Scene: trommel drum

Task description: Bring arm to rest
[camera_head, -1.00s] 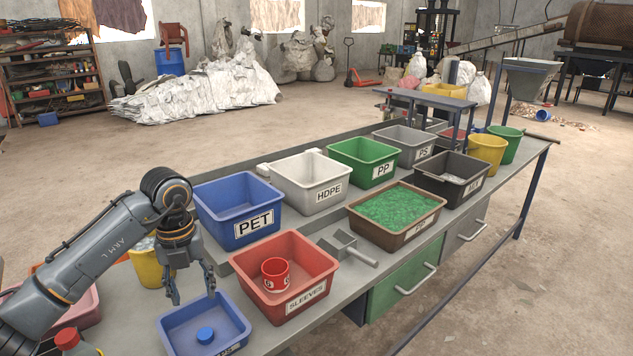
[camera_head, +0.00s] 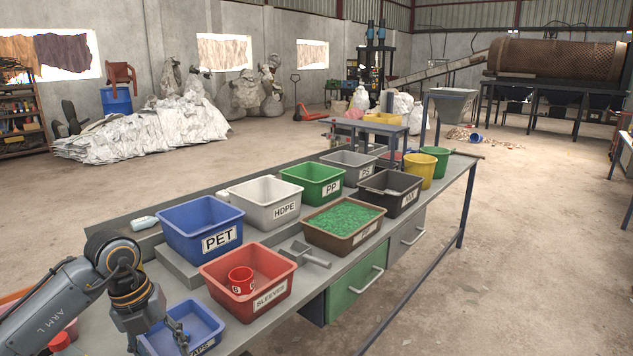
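My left arm (camera_head: 62,300), marked ARM L, comes in at the lower left. Its gripper (camera_head: 158,347) points down at the left side of the small blue caps tray (camera_head: 207,318). Its fingers look spread apart with nothing seen between them, though the bottom edge cuts off the tips. A blue cap (camera_head: 187,335) in the tray is partly hidden by a finger. The red SLEEVES bin (camera_head: 272,297) stands just right of the tray and holds a red sleeve (camera_head: 241,280). My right gripper is not in view.
The blue PET bin (camera_head: 218,240), white HDPE bin (camera_head: 285,210) and green PP bin (camera_head: 331,187) stand behind. A brown bin (camera_head: 355,232) of green flakes and a grey scoop (camera_head: 305,253) lie to the right. A white bottle (camera_head: 145,223) lies near the bench's back edge.

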